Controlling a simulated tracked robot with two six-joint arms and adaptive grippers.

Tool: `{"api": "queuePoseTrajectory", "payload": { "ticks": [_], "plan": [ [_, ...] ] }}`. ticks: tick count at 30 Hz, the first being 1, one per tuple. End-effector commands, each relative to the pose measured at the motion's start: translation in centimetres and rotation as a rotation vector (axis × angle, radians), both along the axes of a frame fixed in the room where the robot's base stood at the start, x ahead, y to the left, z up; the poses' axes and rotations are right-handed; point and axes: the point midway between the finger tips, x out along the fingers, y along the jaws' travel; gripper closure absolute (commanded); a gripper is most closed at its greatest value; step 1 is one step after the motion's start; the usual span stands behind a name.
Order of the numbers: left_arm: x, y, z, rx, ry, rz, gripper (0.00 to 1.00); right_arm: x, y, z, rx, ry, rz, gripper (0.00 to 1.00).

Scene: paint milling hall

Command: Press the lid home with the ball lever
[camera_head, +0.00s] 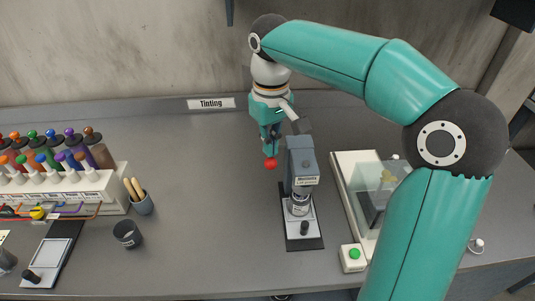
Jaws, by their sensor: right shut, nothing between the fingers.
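A grey-blue lid press (302,165) stands on a dark base plate at the middle of the bench. A small can (299,205) stands upright under its head. I cannot make out how its lid sits. The red ball (270,163) of the lever is at the left of the press. Much of the lever is hidden by my gripper or the press. My right gripper (269,146) points down directly above the ball, close to it. It is shut and empty. Whether it touches the ball I cannot tell. My left gripper is out of view.
A glass-sided balance (345,200) and a box with a green button (352,257) are right of the press, partly behind my right arm. Tinter bottles in a rack (90,190), a stick cup (141,203) and a dark cup (127,235) stand left. The bench between is clear.

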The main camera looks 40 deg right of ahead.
Motion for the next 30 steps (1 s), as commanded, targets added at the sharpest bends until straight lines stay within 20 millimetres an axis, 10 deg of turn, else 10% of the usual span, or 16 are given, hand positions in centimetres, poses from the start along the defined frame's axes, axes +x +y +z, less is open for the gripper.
{"api": "queuePoseTrajectory", "payload": {
  "ticks": [30],
  "plan": [
    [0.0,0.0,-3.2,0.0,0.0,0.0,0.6,0.0,0.0,-4.3,-0.001,0.001,0.001,1.0]
  ]
}}
